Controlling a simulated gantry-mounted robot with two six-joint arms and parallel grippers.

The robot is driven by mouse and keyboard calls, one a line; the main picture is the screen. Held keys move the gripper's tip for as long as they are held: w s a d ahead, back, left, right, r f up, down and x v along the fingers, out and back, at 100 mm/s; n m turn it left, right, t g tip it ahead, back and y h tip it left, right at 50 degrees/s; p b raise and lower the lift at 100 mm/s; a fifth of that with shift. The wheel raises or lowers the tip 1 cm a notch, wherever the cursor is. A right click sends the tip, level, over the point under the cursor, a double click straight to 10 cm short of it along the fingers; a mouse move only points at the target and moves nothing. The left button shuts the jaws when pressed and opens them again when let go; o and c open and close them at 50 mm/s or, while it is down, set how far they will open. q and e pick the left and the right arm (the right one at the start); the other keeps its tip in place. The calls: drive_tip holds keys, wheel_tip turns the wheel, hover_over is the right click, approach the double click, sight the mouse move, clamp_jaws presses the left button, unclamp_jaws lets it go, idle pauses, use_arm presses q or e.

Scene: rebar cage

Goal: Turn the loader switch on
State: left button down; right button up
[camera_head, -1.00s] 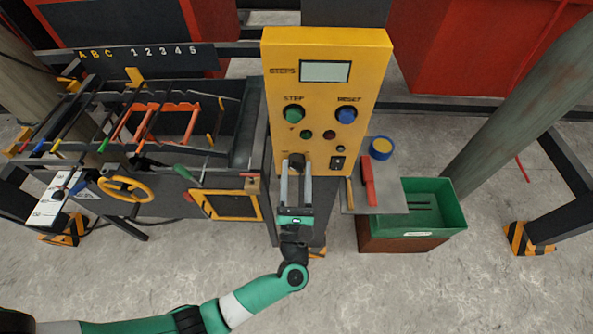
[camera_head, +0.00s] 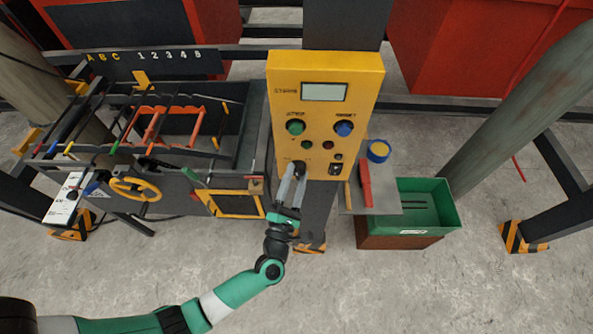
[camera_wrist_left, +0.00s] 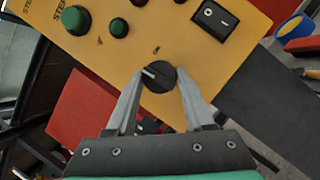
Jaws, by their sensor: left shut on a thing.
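The yellow control panel (camera_head: 318,105) stands in the middle of the head view. A round black knob (camera_wrist_left: 158,77) with a white pointer line sits low on it, beside a small printed mark. In the wrist view the pointer is aimed to the left, slightly up. My left gripper (camera_wrist_left: 160,79) is shut on this knob, with one finger on each side. In the head view the knob (camera_head: 298,166) is partly hidden by the fingers. A black rocker switch (camera_wrist_left: 213,16) is to the right of the knob. My right gripper is not in view.
Green (camera_head: 295,127) and blue (camera_head: 344,129) buttons sit above the knob. A rack machine with a yellow handwheel (camera_head: 135,189) stands at left. A red-handled tool (camera_head: 365,185) lies on a shelf at right, near a green bin (camera_head: 428,205).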

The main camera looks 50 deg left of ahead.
use_arm(q)
drive_tip(key=shift+s+a+r+m+g+h+p, duration=0.1)
drive_tip(key=shift+m+g+h+p, duration=0.4)
drive_tip(key=shift+m+p, duration=1.5)
drive_tip(key=shift+w+d+r+m+g+h+p, duration=0.15)
drive_tip(key=shift+m+h+p, duration=0.6)
drive_tip(key=shift+m+p, duration=1.3)
drive_tip(key=shift+s+a+r+m+g+h+p, duration=0.15)
drive_tip(key=shift+m+g+h+p, duration=0.35)
drive_tip(key=shift+m+p, duration=1.5)
drive_tip(key=shift+f+n+p, duration=0.15)
drive_tip(key=shift+n+p, duration=0.2)
drive_tip(key=shift+p, duration=0.1)
drive_tip(key=shift+c, duration=1.4)
unclamp_jaws()
